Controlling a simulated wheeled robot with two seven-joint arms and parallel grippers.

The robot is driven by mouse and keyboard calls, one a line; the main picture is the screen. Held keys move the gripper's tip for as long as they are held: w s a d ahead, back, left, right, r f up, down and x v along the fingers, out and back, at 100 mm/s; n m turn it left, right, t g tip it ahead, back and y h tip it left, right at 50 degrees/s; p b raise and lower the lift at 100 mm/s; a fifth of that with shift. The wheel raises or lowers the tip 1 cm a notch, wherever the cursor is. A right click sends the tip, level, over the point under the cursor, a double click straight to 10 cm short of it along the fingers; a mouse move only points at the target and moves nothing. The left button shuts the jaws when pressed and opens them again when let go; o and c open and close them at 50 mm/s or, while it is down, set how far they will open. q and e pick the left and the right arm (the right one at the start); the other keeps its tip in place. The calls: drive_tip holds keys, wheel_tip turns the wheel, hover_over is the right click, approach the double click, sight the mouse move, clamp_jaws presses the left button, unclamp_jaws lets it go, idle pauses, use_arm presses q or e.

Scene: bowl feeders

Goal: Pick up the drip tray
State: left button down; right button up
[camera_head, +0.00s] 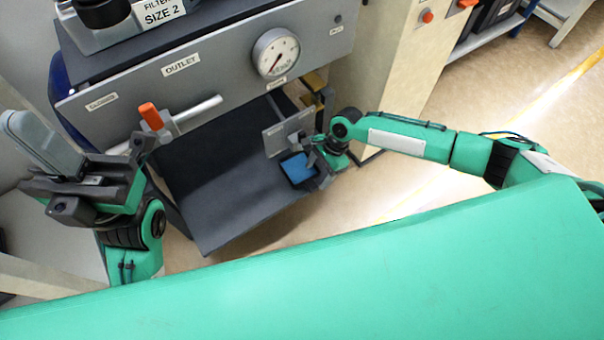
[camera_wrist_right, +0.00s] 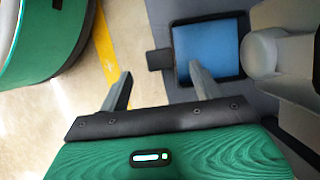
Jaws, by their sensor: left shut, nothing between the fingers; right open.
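The drip tray (camera_head: 297,168) is a small dark square tray with a blue inside. It sits over the dark shelf, below the gauge panel, at its right end. In the right wrist view the tray (camera_wrist_right: 242,72) is at the top, with a dark tab (camera_wrist_right: 160,59) on its left side. My right gripper (camera_wrist_right: 162,86) is open. Its fingers appear either side of the tab in that picture, but I cannot tell whether they reach around it. In the head view my right gripper (camera_head: 325,165) is at the tray's right side. My left gripper (camera_head: 40,135) is shut and empty, far left.
The grey panel carries a gauge (camera_head: 276,52), an OUTLET label and an orange-handled lever (camera_head: 151,116) with a light pipe. The dark shelf (camera_head: 220,190) is bare to the tray's left. A beige cabinet (camera_head: 385,70) stands right. Open floor lies at the right.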

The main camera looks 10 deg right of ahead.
sight(311, 184)
drive_tip(key=shift+b+x, duration=1.3)
drive_tip(key=shift+x, duration=1.05)
drive_tip(key=shift+r, duration=0.1)
drive_tip(key=c, duration=1.1)
